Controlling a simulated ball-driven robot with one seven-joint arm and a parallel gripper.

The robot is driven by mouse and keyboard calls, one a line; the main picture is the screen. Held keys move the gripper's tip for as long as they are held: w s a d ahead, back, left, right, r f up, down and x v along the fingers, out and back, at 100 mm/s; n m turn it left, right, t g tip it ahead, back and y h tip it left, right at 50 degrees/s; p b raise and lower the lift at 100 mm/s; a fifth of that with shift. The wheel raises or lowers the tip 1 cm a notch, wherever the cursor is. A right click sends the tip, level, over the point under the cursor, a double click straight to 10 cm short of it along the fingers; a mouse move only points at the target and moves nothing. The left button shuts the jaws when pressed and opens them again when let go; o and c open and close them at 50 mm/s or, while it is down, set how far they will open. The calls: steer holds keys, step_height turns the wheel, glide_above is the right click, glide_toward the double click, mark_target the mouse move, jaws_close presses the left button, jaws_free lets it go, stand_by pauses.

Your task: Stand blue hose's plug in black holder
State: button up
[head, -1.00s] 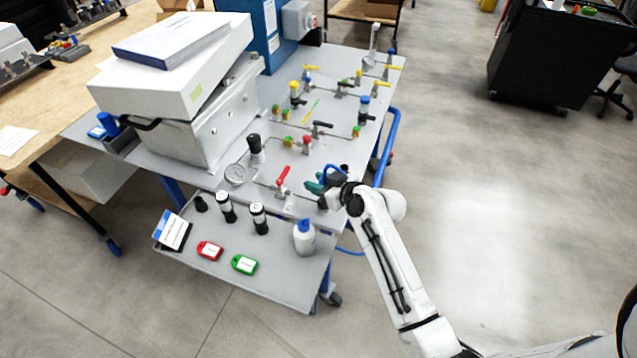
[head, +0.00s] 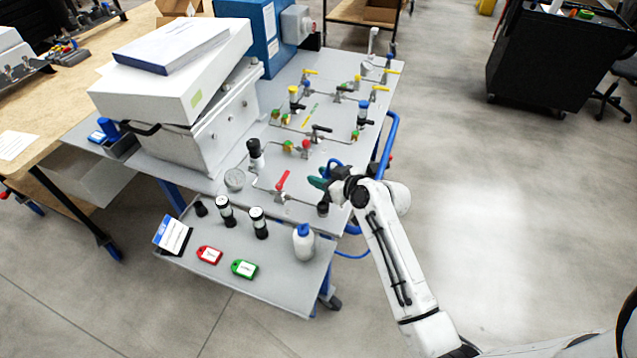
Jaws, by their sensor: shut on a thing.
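My gripper (head: 319,181), with dark green fingers, is at the right front of the grey panel top. It is shut on the blue hose's plug, which the fingers and wrist mostly hide. A loop of the blue hose (head: 334,163) shows just behind the fingers. More blue hose hangs below the panel's right front corner. A small black cylinder (head: 323,209), which looks like the black holder, stands upright near the panel's front edge. It is just below the gripper in the picture, and a gap shows between them. Whether its top is empty is too small to tell.
A red-handled valve (head: 281,182) stands left of the gripper, with pipes and more valves behind. A blue rail (head: 389,145) runs along the right side.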

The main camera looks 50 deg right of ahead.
steer(key=shift+w+d+f+b, duration=0.25)
steer(key=shift+d+b, duration=1.15)
steer(key=shift+d, duration=0.5)
steer(key=shift+w+d+f+b, duration=0.2)
steer(key=shift+d+b, duration=1.2)
steer(key=shift+d, duration=0.5)
steer(key=shift+w+d+f+b, duration=0.25)
steer(key=shift+d+b, duration=1.15)
steer(key=shift+d, duration=0.5)
steer(key=shift+w+f+b, duration=0.15)
steer(key=shift+f+b, duration=0.1)
steer(key=shift+b, duration=0.05)
steer(key=shift+w+f+b, duration=0.4)
steer(key=shift+f+b, duration=0.15)
steer(key=shift+b, duration=0.05)
steer(key=shift+w+f+b, duration=0.3)
steer(key=shift+b, duration=0.1)
steer(key=shift+f+b, duration=1.15)
steer(key=shift+b, duration=0.05)
